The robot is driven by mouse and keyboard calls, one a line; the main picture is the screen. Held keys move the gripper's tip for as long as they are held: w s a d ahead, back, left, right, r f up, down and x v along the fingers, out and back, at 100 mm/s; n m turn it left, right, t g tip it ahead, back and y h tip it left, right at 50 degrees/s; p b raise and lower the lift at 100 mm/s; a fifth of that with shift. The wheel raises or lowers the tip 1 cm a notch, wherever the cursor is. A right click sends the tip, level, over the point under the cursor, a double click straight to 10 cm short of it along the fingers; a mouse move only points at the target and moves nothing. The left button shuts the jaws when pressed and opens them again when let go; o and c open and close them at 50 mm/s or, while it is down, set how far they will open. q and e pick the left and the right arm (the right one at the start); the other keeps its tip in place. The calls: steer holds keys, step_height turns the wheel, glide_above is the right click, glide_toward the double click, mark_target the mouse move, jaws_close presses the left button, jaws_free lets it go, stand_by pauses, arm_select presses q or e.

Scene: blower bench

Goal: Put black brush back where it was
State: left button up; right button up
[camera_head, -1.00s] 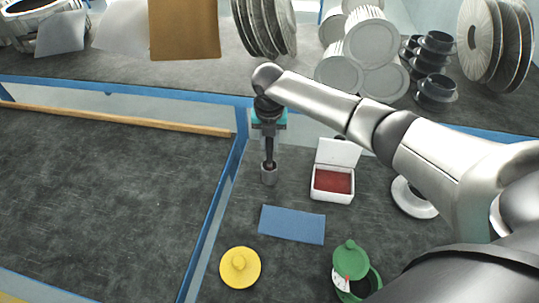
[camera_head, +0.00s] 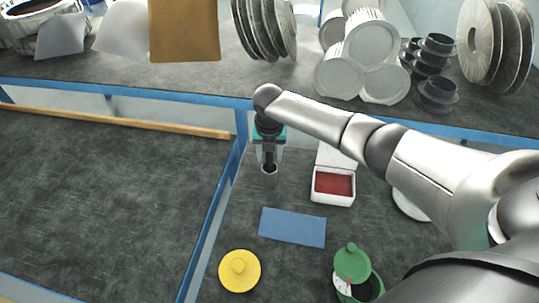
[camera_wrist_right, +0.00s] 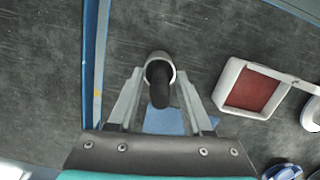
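The black brush (camera_wrist_right: 159,90) stands in a grey cup (camera_wrist_right: 151,59), its dark handle pointing up toward the right wrist camera. In the head view the cup (camera_head: 270,178) is on the dark bench, left of the white box. My right gripper (camera_head: 269,158) is directly above the cup, pointing down. In the right wrist view the right gripper's fingers (camera_wrist_right: 160,76) are spread on either side of the handle, with visible gaps. The brush's lower end is hidden inside the cup. My left gripper is in neither view.
A white box with a red inside (camera_head: 333,184) stands right of the cup. A blue mat (camera_head: 292,227), a yellow lid (camera_head: 239,270) and a green pot (camera_head: 352,263) are nearer. A blue frame bar (camera_head: 213,215) runs at left. A shelf with filters (camera_head: 372,45) is behind.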

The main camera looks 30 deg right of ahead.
steer(key=shift+r, duration=0.55)
steer(key=r+p, duration=0.1)
steer(key=r, duration=0.2)
steer(key=s+r, duration=0.1)
steer(key=r, duration=0.3)
steer(key=r+p, duration=0.1)
steer(key=r, duration=0.3)
steer(key=shift+s+a+p, duration=0.2)
steer(key=shift+a+p, duration=0.15)
